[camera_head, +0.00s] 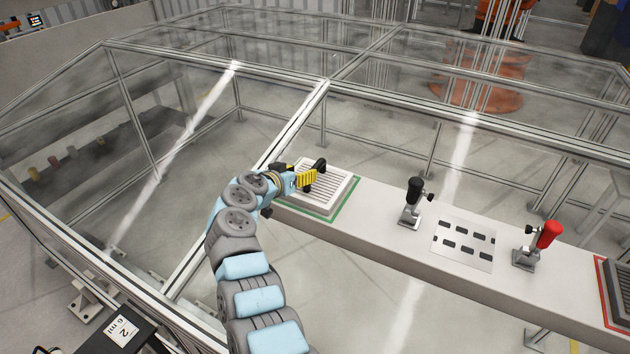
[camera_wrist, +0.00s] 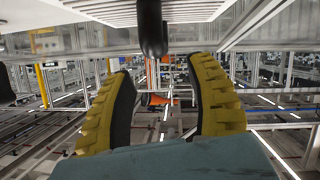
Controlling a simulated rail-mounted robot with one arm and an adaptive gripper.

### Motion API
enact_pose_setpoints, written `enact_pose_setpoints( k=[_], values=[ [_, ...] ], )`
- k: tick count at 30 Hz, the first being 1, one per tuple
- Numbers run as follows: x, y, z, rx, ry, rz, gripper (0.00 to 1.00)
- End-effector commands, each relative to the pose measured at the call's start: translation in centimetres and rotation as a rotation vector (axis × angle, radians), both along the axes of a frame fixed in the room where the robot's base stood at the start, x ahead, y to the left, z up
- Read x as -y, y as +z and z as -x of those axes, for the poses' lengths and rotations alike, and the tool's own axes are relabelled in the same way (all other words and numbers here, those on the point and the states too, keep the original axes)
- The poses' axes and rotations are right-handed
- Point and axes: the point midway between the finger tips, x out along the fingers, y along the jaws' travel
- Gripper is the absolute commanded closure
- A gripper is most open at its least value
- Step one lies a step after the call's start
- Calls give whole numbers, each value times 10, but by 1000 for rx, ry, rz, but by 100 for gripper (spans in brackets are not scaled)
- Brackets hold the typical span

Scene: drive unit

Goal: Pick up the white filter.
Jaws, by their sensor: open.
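The white filter (camera_head: 340,187) is a flat, ribbed white block lying within a green outline at the left end of the bench. A black handle (camera_head: 320,164) stands up from it. In the wrist view the filter (camera_wrist: 90,10) fills the top edge, and its black handle (camera_wrist: 152,25) shows between and just beyond the yellow fingers. My gripper (camera_head: 311,179) is at the filter's left side, beside the handle; it also shows in the wrist view (camera_wrist: 160,68). The fingers are apart with nothing held between them. The gripper hides part of the filter in the head view.
On the bench (camera_head: 385,240), a black-handled clamp (camera_head: 412,202), a plate with dark slots (camera_head: 464,245) and a red-handled clamp (camera_head: 540,242) stand to the right. A dark filter (camera_head: 622,280) in a red outline is at the right edge. Framed clear panels surround the back and left.

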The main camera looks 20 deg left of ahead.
Motion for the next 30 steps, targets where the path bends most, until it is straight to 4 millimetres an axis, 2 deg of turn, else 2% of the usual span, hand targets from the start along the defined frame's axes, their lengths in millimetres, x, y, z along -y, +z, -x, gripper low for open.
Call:
enact_pose_setpoints(
  k=[6, 17, 30],
  values=[
    [3, -7, -14, -2, 1, 6, 44],
    [5, -9, -25, 1, 2, 3, 44],
    [12, -25, -48, -1, 4, 4, 44]
  ],
)
